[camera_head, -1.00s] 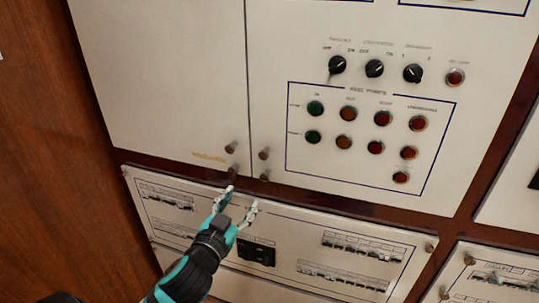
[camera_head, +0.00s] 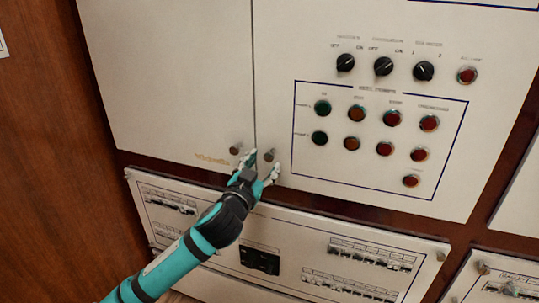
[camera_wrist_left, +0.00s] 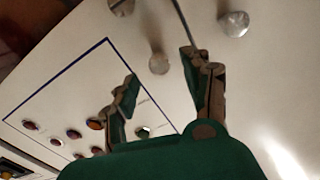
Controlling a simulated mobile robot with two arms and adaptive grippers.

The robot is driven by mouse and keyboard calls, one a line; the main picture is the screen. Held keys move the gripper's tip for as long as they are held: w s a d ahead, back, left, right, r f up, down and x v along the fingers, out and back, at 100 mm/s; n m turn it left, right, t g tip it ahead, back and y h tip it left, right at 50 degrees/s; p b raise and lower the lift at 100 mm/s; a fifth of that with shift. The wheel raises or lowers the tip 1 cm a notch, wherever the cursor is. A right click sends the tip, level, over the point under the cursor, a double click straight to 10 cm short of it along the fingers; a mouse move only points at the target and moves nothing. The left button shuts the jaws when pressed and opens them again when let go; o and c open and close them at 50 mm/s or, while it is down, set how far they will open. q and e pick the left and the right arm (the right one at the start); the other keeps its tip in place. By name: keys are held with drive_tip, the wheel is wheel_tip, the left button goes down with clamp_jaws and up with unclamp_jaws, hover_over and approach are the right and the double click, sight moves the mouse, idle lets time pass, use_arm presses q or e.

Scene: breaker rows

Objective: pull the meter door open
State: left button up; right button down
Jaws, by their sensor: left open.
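Two cream cabinet doors meet at a vertical seam: a plain left door (camera_head: 175,75) and a right door (camera_head: 400,190) with dials and buttons. Both look closed. I cannot tell which is called the meter door. A small round knob (camera_head: 269,155) is on the right door near the seam, and another knob (camera_head: 235,150) is on the left door. My left gripper (camera_head: 262,164) is open at the right door's knob. In the left wrist view, that knob (camera_wrist_left: 158,63) appears between the open fingertips (camera_wrist_left: 160,65); contact is unclear. My right gripper is not in view.
A lower breaker panel (camera_head: 300,225) with rows of switches lies below the doors, partly behind my left arm. Brown wood (camera_head: 50,180) is at the left. Another panel (camera_head: 490,285) is at the lower right.

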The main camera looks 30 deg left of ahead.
sight(268, 158)
use_arm(q)
drive_tip(key=x, duration=0.5)
clamp_jaws()
idle(0.3)
